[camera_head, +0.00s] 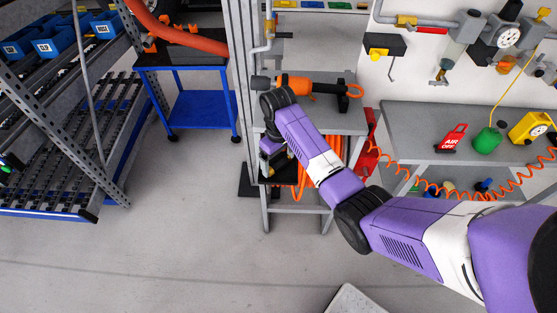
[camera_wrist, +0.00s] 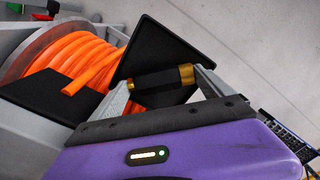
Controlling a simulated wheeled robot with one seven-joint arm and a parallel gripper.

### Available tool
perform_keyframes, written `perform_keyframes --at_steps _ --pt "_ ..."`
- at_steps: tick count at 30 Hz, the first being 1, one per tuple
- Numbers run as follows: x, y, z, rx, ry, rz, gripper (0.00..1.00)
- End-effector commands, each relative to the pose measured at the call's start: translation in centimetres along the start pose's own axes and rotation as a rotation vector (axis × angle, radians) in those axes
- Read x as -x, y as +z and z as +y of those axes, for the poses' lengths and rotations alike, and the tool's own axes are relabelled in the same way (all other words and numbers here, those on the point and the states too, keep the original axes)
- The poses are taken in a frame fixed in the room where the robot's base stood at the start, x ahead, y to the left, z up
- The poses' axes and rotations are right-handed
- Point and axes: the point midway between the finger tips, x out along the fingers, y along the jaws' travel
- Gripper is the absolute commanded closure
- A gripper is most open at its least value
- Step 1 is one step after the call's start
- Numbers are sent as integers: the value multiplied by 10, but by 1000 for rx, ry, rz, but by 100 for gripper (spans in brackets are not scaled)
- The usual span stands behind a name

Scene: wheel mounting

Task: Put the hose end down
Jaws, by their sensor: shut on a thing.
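The hose end (camera_wrist: 155,90), a short black cylinder with brass-coloured ends, sits between the two grey fingers of my gripper (camera_wrist: 163,79) in the wrist view. The gripper is shut on it. In the wrist view, the coiled orange hose (camera_wrist: 68,52) lies to the left of the gripper, with a loose length pointing toward the left finger. Whether this length joins the held end cannot be told. In the head view, orange hose (camera_head: 302,178) shows at the grey stand, beside my wrist; the hose end and fingertips are hidden or too small there.
A grey stand (camera_head: 345,124) carries an orange and black tool (camera_head: 300,84). A workbench (camera_head: 395,121) with a green bottle (camera_head: 487,141) is at right. A blue trolley (camera_head: 205,112) and a rack are at left. Open floor lies in front. Black panels (camera_wrist: 170,48) flank the hose coil.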

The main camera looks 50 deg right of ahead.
Motion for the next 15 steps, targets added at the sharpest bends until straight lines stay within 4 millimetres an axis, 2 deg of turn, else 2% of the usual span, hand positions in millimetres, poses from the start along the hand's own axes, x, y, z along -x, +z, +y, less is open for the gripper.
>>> perform_keyframes --at_steps 6,7,8,15 --pt "-3 0 0 0 0 0 55" --pt "-3 0 0 0 0 0 6" --pt "-3 0 0 0 0 0 0" --pt "-2 0 0 0 0 0 0"
